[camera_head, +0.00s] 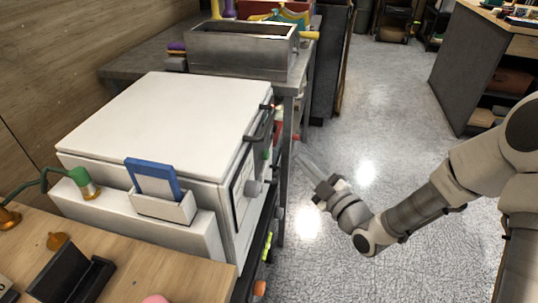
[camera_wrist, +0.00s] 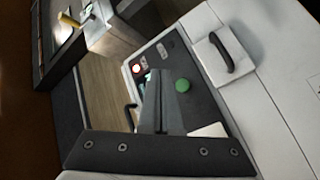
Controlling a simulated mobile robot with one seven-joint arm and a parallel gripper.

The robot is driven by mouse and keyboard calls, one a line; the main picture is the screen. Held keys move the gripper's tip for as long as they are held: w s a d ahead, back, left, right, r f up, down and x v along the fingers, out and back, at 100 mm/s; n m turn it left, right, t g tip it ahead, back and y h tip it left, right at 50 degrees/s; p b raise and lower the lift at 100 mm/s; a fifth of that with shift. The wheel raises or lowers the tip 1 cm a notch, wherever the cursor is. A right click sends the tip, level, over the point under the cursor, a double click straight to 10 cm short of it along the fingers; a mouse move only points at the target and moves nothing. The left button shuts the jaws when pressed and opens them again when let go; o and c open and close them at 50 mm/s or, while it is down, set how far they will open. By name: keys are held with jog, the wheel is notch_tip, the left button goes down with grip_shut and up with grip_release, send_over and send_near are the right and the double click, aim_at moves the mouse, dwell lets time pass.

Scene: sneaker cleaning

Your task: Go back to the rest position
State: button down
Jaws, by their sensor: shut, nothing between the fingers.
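My gripper (camera_head: 302,160) is in the open space over the floor, just right of the white box-shaped machine (camera_head: 180,105) in the head view. Its thin fingers are together and hold nothing. In the wrist view the closed fingers (camera_wrist: 158,92) stand up from a dark mount in front of a dark panel (camera_wrist: 205,112). The panel bears a green button (camera_wrist: 183,85) and a red button (camera_wrist: 137,68). My arm reaches in from the right, bent at its joints. No gap shows between the fingertips and each other; whether they touch the machine cannot be told.
A metal bin (camera_head: 243,55) stands on a grey table behind the machine. A wooden counter (camera_head: 130,270) with small items lies at the front left. A dark-sided workbench (camera_head: 465,70) stands at the right back. The speckled floor (camera_head: 375,110) between is clear.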

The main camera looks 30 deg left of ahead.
jog(key=shift+w+d, duration=0.1)
jog(key=w+d+r+m+h, duration=0.1)
jog(key=d+r+m+h, duration=0.25)
jog(key=d, duration=0.35)
jog(key=w+d+r+m+t+h, duration=0.1)
jog(key=d+r+m+h, duration=0.15)
jog(key=d+h, duration=0.4)
jog(key=w+d+r+m+h, duration=0.1)
jog(key=d+r+m+h, duration=0.2)
jog(key=d, duration=0.6)
jog(key=s+d+r+m+g+h, duration=0.2)
jog(key=s+d+m, duration=0.45)
jog(key=s, duration=0.45)
jog(key=s+d+r+m+g+h, duration=0.2)
jog(key=s+d+m, duration=0.45)
jog(key=s, duration=0.45)
notch_tip(320, 180, up, 22)
jog(key=p, duration=2.2)
jog(key=shift+s+a+r, duration=0.2)
jog(key=shift+a, duration=0.2)
jog(key=shift+a, duration=0.15)
